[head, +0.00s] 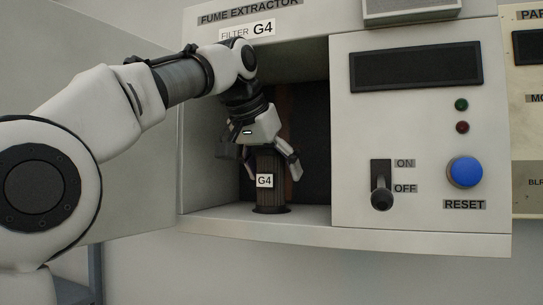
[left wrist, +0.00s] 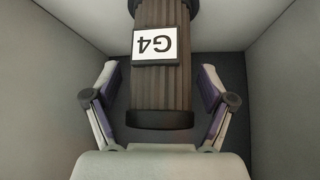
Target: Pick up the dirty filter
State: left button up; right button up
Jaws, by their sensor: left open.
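The filter (head: 269,195) is a dark brown ribbed cylinder with a white G4 label. It stands upright in a round seat on the floor of the fume extractor's open compartment. In the left wrist view the filter (left wrist: 161,95) lies between the two fingers, its label upside down. My left gripper (head: 268,170) reaches down from above, with one finger on each side of the filter's upper part. It is open, and in the left wrist view (left wrist: 158,97) a gap shows between each finger and the filter. My right gripper is not in view.
The compartment's left wall (head: 205,150), floor (head: 225,217) and back are close around the gripper. To the right is a control panel (head: 420,140) with a switch (head: 381,187) at OFF and a blue RESET button (head: 465,171). An open door panel (head: 130,185) stands at the left.

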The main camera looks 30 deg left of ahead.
pick_arm(q)
jog(key=shift+f+b, duration=0.3)
jog(key=shift+f, duration=0.15)
jog(key=shift+w, duration=0.15)
jog(key=shift+w+f, duration=0.15)
jog(key=shift+w, duration=0.05)
jog(key=shift+c, duration=1.1)
jog(key=shift+w, duration=0.1)
jog(key=c, duration=1)
jog(key=shift+s, duration=0.25)
jog(key=shift+c, duration=0.2)
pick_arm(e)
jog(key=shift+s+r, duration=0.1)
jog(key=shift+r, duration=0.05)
pick_arm(q)
jog(key=shift+w, duration=0.15)
